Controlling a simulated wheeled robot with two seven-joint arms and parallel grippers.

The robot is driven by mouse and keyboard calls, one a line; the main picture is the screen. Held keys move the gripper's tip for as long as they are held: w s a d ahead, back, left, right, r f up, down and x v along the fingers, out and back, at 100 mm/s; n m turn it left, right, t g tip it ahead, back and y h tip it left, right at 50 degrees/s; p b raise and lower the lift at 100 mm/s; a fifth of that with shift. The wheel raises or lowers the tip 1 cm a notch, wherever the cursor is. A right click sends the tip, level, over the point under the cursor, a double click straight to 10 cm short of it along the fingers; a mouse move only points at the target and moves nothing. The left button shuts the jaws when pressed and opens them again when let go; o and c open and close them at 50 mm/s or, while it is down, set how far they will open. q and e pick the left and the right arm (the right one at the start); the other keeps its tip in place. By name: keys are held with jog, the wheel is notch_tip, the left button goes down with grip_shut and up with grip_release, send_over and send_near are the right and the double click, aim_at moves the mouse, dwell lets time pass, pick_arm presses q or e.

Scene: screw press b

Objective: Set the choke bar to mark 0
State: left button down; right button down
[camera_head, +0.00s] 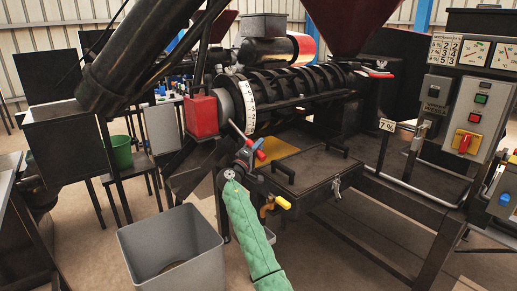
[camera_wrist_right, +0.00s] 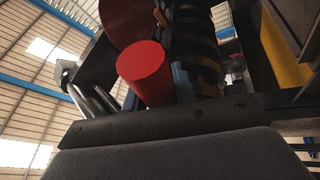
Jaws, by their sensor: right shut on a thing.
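The choke bar (camera_head: 238,131) is a thin grey bar that slants down to a red end just in front of the press's choke end. Behind it is a white ring (camera_head: 247,107) with dark marks, too small to read. My right gripper (camera_head: 250,150), at the end of the green-sleeved arm, is shut at the bar's lower red end. In the right wrist view a red cylinder (camera_wrist_right: 145,72), seemingly the bar's grip, stands close beyond the dark gripper body. The fingertips are largely hidden there. My left gripper is not in view.
A red block (camera_head: 201,115) sits left of the ring. A dark tray (camera_head: 300,168) and a yellow-handled valve (camera_head: 275,204) lie close right of my arm. A grey bin (camera_head: 170,250) stands below left. The control panel (camera_head: 468,118) is at the right.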

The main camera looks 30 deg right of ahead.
jog(key=shift+f, duration=0.4)
jog(key=c, duration=1.1)
grip_release()
jog(key=shift+w, duration=0.15)
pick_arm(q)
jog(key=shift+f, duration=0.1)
pick_arm(e)
jog(key=shift+r, duration=0.1)
jog(key=shift+a, duration=0.15)
jog(key=shift+s+a+f, duration=0.2)
jog(key=shift+a+f, duration=0.05)
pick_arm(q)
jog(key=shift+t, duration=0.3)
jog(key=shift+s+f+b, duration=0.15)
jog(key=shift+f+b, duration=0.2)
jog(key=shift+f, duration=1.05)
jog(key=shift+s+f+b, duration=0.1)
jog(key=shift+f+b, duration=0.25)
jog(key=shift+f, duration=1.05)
pick_arm(e)
jog(key=shift+v, duration=3.5)
